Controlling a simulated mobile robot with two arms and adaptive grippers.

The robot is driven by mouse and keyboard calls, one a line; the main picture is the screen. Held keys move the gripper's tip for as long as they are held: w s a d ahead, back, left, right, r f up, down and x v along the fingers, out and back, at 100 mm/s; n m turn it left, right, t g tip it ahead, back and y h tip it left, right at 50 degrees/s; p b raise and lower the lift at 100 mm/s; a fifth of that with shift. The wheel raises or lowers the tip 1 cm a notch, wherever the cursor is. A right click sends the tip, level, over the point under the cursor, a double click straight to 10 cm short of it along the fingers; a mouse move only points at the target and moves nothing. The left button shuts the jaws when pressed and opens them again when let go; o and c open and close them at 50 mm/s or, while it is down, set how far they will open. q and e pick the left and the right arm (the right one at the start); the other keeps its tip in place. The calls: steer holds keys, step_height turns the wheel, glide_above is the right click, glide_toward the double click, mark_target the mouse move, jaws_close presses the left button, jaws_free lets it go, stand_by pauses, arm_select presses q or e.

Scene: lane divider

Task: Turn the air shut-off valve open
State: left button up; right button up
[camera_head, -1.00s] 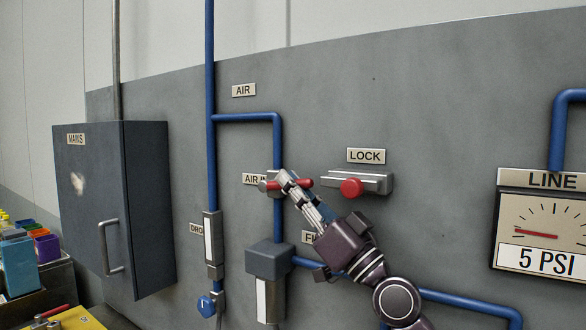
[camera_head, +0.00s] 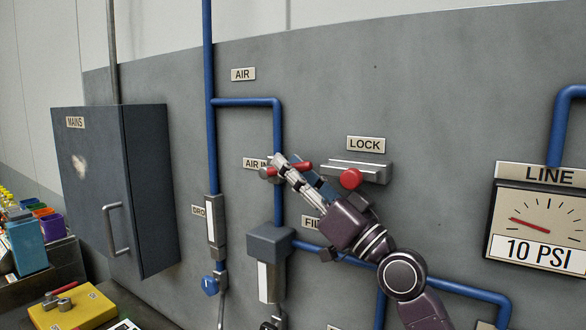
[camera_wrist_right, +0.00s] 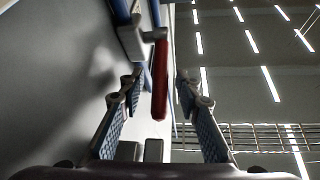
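The air shut-off valve has a red lever handle (camera_head: 303,167) on the vertical blue pipe beside the AIR IN label (camera_head: 254,163). The lever lies roughly across the pipe, its tip to the right. My right gripper (camera_head: 277,166) is at the lever, and its fingers partly hide the lever and the valve body. In the right wrist view, the red handle (camera_wrist_right: 160,80) hangs between the two fingers of my right gripper (camera_wrist_right: 157,85). A gap shows on both sides, so the gripper is open around it. My left gripper is not in view.
A red knob (camera_head: 350,178) under the LOCK label is close to my right wrist. A gauge (camera_head: 541,215) at right reads 10 PSI. The grey MAINS box (camera_head: 140,190) is at left. A filter (camera_head: 268,245) is below the valve.

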steer(key=v, duration=1.2)
steer(key=shift+c, duration=0.7)
